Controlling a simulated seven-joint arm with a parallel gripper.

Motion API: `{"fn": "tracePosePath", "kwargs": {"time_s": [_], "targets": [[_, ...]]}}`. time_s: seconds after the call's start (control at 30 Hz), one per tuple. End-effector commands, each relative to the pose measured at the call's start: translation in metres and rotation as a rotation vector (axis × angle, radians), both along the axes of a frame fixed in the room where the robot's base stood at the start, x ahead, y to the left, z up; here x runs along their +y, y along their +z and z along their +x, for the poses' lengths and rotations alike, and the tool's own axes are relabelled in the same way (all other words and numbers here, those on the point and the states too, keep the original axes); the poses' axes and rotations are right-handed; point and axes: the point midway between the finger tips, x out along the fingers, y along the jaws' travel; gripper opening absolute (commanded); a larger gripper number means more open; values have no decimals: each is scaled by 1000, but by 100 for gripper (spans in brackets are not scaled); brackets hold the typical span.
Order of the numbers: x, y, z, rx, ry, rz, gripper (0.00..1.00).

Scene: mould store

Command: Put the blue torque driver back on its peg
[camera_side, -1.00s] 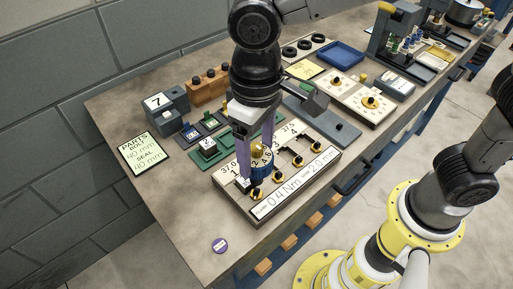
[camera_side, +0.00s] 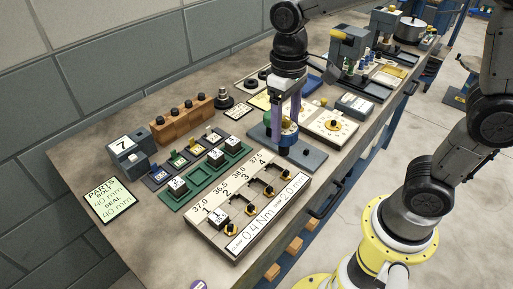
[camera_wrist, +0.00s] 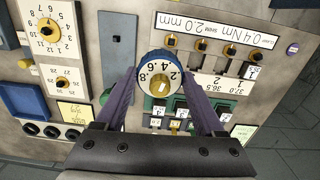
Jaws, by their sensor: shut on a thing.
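My gripper (camera_side: 287,122) is shut on the blue torque driver (camera_side: 289,138), with its purple fingers on either side. In the wrist view the driver (camera_wrist: 160,75) shows end-on, with a blue rim, a white numbered dial and a yellow centre between the fingertips. The driver is over or close to the grey stand (camera_side: 318,160) with its flat base. The stand also shows in the wrist view (camera_wrist: 117,80), left of the driver.
The fixture board (camera_side: 222,236) with numbered positions and yellow clamps is at the front, block 1 (camera_side: 217,217) on it. A green tray (camera_side: 200,188) holds several numbered blocks. A white dial board (camera_side: 345,130) lies just right of the gripper. Bare bench is at the left front.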

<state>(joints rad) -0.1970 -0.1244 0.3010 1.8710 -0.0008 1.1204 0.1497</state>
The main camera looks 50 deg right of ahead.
Motion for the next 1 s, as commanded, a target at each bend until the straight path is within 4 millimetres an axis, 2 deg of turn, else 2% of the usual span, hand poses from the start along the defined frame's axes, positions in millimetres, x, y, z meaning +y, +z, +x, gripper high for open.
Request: {"fn": "tracePosePath", "kwargs": {"time_s": [0.03, 0.2, 0.4, 0.67, 1.0], "targets": [[-18, 1, -2, -4, -53, 1, 4], [-62, 5, -9, -14, -198, 2, 4], [-90, 9, -12, -27, -293, 2, 4], [-95, 1, -13, -25, -312, 1, 4], [-94, -28, -13, -25, -310, 1, 4]]}}
